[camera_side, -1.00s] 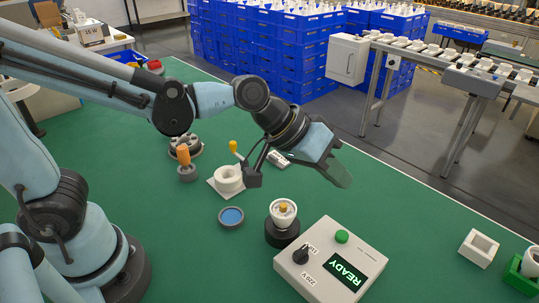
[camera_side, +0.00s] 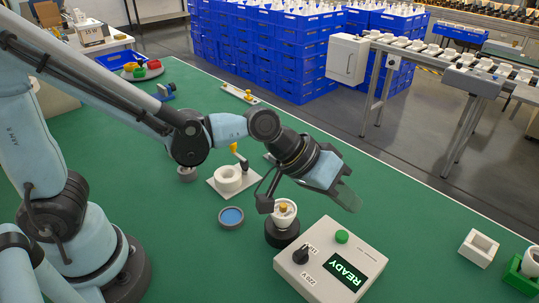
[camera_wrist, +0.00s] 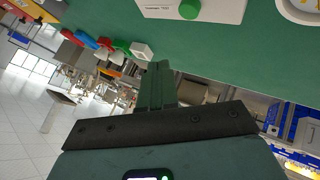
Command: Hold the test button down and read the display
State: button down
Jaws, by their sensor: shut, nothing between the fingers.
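The test box (camera_side: 322,233) is a pale case on the green bench in the side view. Its green button (camera_side: 342,237) is on top, and its dark display (camera_side: 345,271) shows READY in light letters, inverted in this view. The button (camera_wrist: 190,9) and part of the box (camera_wrist: 228,10) also show at the top edge of the wrist view. My gripper (camera_side: 351,201) is shut and empty, above and behind the button and apart from it. Its closed fingers (camera_wrist: 160,84) show in the wrist view. The display is not visible there.
A black knob (camera_side: 301,254) beside a 220 V label is on the box.

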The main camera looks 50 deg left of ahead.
aim_at(337, 233)
jog(key=shift+f, duration=2.6)
jog(key=shift+f, duration=0.1)
jog(key=shift+f, duration=0.3)
jog(key=shift+f, duration=0.45)
dwell(0.6)
jog(key=shift+r, duration=0.15)
dwell(1.5)
jog(key=shift+r, duration=0.75)
jog(key=shift+r, duration=0.1)
jog(key=shift+r, duration=2.4)
